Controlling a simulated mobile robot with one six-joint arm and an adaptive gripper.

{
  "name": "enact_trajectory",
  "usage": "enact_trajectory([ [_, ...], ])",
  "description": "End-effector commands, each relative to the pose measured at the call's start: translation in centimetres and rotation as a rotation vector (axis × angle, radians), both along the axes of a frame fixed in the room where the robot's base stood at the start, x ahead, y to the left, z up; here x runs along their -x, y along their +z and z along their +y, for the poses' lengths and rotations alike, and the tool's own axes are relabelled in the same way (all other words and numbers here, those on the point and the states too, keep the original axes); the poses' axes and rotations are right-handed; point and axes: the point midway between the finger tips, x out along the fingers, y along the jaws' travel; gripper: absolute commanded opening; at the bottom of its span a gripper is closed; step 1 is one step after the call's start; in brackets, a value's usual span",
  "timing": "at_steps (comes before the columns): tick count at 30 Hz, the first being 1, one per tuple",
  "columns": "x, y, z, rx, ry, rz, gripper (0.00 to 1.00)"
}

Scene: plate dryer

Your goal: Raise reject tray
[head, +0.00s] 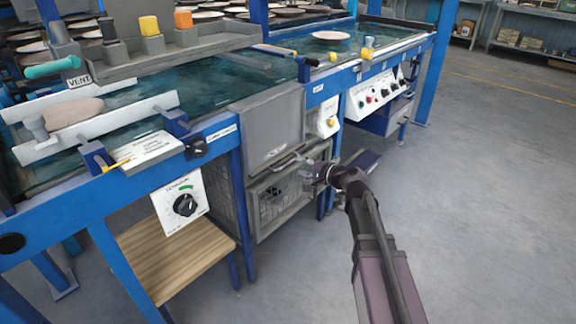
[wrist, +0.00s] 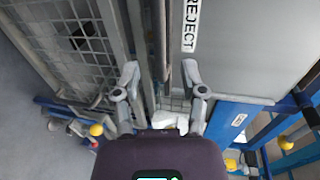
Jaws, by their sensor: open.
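The reject tray appears as a grey flat panel (head: 265,125) on the front of the blue conveyor frame. It also shows in the wrist view as a large grey panel (wrist: 240,45) with a white REJECT label (wrist: 190,25). A thin bar-like handle (head: 284,157) runs along its lower edge. My gripper (head: 304,170) is at the right end of this edge. In the wrist view my gripper (wrist: 160,70) is open, with a narrow bar (wrist: 166,45) running between its fingers. I cannot tell whether either finger touches it.
A wire-mesh cage (head: 265,203) stands below the panel; its mesh (wrist: 75,40) fills the wrist view's left. A wooden shelf (head: 175,255) and a dial box (head: 180,203) are at left. A switch panel (head: 375,95) is at right. The grey floor at right is clear.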

Motion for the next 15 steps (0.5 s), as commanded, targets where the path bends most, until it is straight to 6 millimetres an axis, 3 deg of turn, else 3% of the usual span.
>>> enact_trajectory([
  [6,-2.1,-0.8,2.5,0.001,0.0,0.001,0.54],
  [15,-3.3,-1.1,4.1,0.0,-0.001,0.0,0.54],
])
